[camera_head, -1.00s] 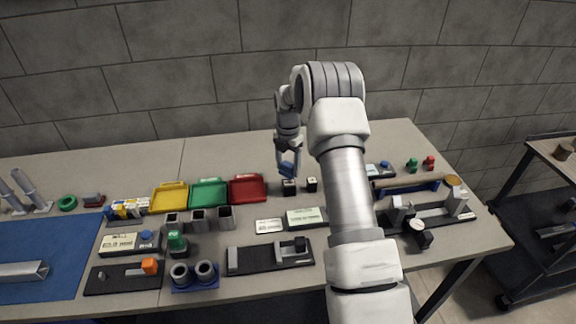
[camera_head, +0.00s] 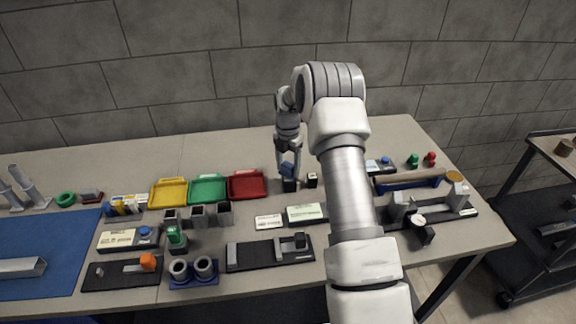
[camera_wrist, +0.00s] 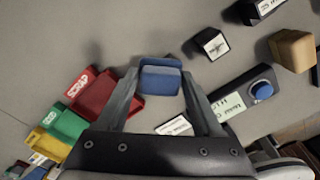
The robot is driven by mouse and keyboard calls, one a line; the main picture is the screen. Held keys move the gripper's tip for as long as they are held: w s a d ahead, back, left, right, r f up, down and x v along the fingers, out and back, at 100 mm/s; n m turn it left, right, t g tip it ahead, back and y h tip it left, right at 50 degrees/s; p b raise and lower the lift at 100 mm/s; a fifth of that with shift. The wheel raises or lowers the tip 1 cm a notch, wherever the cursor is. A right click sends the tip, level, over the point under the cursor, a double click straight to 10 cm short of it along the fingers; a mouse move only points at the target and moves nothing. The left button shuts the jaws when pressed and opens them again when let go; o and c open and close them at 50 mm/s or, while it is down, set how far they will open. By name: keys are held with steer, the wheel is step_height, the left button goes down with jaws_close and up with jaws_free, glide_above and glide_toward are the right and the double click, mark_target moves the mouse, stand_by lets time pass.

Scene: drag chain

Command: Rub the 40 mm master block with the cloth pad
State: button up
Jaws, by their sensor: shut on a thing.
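My gripper (camera_head: 287,163) is shut on the blue cloth pad (camera_head: 288,171) and points down at the back of the bench. In the wrist view the pad (camera_wrist: 160,78) sits between the two fingers. A small dark block (camera_head: 290,186) is directly under the pad, which hides its top; the wrist view does not show this block. I cannot tell for sure whether pad and block touch. A second small black block with a white label (camera_head: 312,180) stands just to the right, apart from the pad; it shows in the wrist view too (camera_wrist: 212,44). The block sizes are not readable.
A red tray (camera_head: 247,185), a green tray (camera_head: 207,189) and a yellow tray (camera_head: 168,193) stand to the left. A labelled plate (camera_head: 307,214) lies in front. My arm covers part of the bench at right. The bench behind the blocks is clear.

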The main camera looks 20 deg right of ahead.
steer(key=shift+s+a, duration=0.2)
steer(key=shift+s, duration=0.8)
steer(key=shift+s+a, duration=0.2)
steer(key=shift+s, duration=0.75)
steer(key=shift+w+d+f, duration=0.1)
steer(key=shift+w+d, duration=0.1)
steer(key=shift+w, duration=0.8)
steer(key=shift+w+d, duration=0.2)
steer(key=shift+w, duration=0.75)
steer(key=shift+r+p, duration=1.45)
steer(key=shift+r, duration=1.6)
steer(key=shift+r+p, duration=1)
steer(key=shift+r, duration=0.5)
steer(key=shift+f, duration=0.1)
